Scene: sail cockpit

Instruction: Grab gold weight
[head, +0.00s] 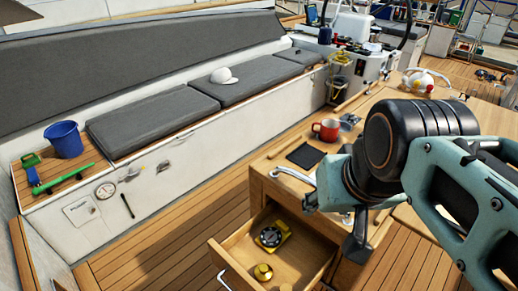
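The gold weight (263,272), a small round brass-coloured piece with a knob on top, sits in the open wooden drawer (305,251), near the front. A yellow object with a dark round dial (270,236) lies behind it in the same drawer. My gripper (355,250) is to the right of the drawer, apart from the weight. It shows only as a small dark shape below my teal wrist, and I cannot tell whether its fingers are open or shut.
A red mug (326,130) and a dark flat pad (305,155) are on the wooden table above the drawer. A blue bucket (64,139), a green tool (64,179) and a white cap (224,76) are on the bench side. The deck (165,245) left of the drawer is clear.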

